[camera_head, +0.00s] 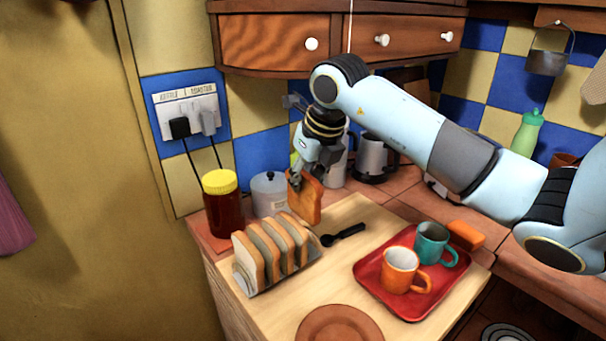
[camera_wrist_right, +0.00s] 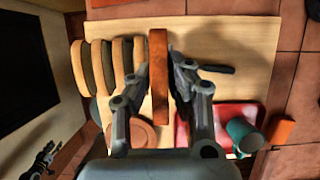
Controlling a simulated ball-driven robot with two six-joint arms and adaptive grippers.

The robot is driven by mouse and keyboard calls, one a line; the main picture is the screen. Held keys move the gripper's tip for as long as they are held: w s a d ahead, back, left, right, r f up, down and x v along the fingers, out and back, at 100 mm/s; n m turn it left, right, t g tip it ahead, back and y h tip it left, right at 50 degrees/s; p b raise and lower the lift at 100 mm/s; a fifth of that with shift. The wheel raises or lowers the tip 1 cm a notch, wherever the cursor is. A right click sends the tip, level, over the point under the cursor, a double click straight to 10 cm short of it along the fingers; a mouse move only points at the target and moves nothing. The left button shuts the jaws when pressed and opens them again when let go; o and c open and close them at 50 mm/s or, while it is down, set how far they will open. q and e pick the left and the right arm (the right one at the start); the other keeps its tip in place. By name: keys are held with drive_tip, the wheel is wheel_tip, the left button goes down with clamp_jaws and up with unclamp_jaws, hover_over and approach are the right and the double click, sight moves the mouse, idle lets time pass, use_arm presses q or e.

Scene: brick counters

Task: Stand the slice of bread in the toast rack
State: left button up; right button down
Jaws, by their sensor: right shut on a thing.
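The slice of bread (camera_head: 304,199) is toasted brown and hangs upright from my right gripper (camera_head: 299,180), which is shut on its top edge. In the right wrist view the slice (camera_wrist_right: 158,75) shows edge-on between the fingers of the right gripper (camera_wrist_right: 160,95). The toast rack (camera_head: 250,284) stands on the pale board at the left, with several slices upright in it. The held slice is above the board, behind and to the right of the rack, apart from it. In the right wrist view the racked slices (camera_wrist_right: 122,58) are left of the held slice. My left gripper is not in view.
A red tray (camera_head: 371,271) holds an orange mug (camera_head: 398,270) and a teal mug (camera_head: 432,243). A black spoon-like utensil (camera_head: 343,235) lies between rack and tray. A yellow-lidded jar (camera_head: 222,208) and a grey canister (camera_head: 268,195) stand behind the rack. A brown plate (camera_head: 340,325) is in front.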

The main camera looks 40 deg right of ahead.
sight(304, 203)
drive_tip(key=shift+f+b, duration=2)
drive_tip(key=shift+f, duration=1.1)
drive_tip(key=c, duration=1.2)
unclamp_jaws()
drive_tip(key=shift+r, duration=0.2)
drive_tip(key=v, duration=1.1)
drive_tip(key=shift+s+r, duration=0.2)
drive_tip(key=shift+r, duration=0.1)
